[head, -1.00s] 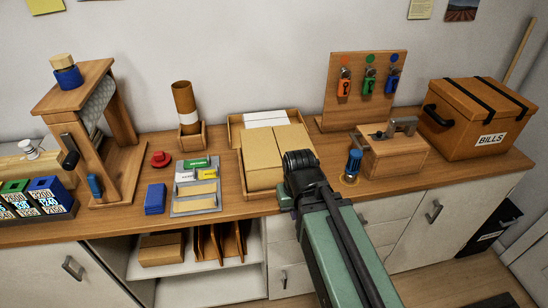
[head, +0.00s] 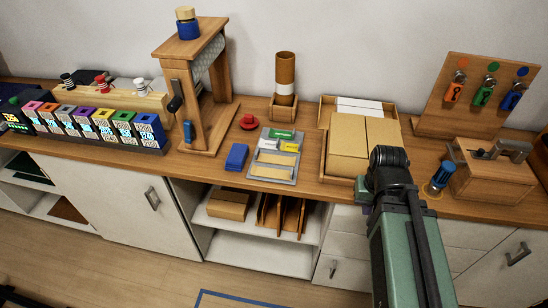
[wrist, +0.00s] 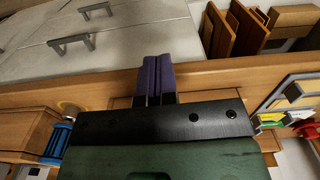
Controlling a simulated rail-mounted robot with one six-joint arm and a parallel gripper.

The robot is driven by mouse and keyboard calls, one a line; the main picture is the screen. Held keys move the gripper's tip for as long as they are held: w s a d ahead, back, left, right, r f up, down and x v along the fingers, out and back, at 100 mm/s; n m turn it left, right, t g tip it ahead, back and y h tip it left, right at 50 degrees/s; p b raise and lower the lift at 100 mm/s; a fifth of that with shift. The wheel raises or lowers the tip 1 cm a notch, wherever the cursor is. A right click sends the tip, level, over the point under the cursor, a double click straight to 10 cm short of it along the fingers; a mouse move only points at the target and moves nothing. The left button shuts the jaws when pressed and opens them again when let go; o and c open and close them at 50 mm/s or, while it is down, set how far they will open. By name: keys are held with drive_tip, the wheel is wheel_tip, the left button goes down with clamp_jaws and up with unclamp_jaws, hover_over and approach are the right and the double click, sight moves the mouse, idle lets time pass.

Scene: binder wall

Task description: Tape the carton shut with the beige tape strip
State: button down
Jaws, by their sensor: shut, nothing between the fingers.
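A tan carton (head: 348,137) with a seam down the middle of its top sits on the counter, right of centre in the head view. A beige tape strip (head: 277,158) lies on a grey tray (head: 254,160) left of the carton. A second pale strip shape lies near the tray's front edge. My gripper (wrist: 157,62) has purple fingers, shut and empty, in front of the counter edge in the wrist view. In the head view my arm hides most of the gripper and covers the carton's right front corner. The tray shows partly at the wrist view's right edge (wrist: 290,90).
Green, white and yellow cards share the grey tray. A blue block (head: 236,157) and red knob (head: 249,121) stand left of it. A wooden stand (head: 190,90) rises farther left. A blue-handled stamp (head: 441,176) and wooden box (head: 490,178) are right of my arm.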

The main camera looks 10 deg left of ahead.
drive_tip(key=c, duration=1.8)
unclamp_jaws()
drive_tip(key=o, duration=0.6)
wheel_tip(320, 180, up, 8)
drive_tip(key=p, duration=0.8)
hover_over(256, 154)
wheel_tip(256, 154, down, 11)
drive_tip(key=b, duration=1.1)
drive_tip(key=shift+w, duration=0.15)
drive_tip(key=shift+r+p, duration=0.3)
clamp_jaws()
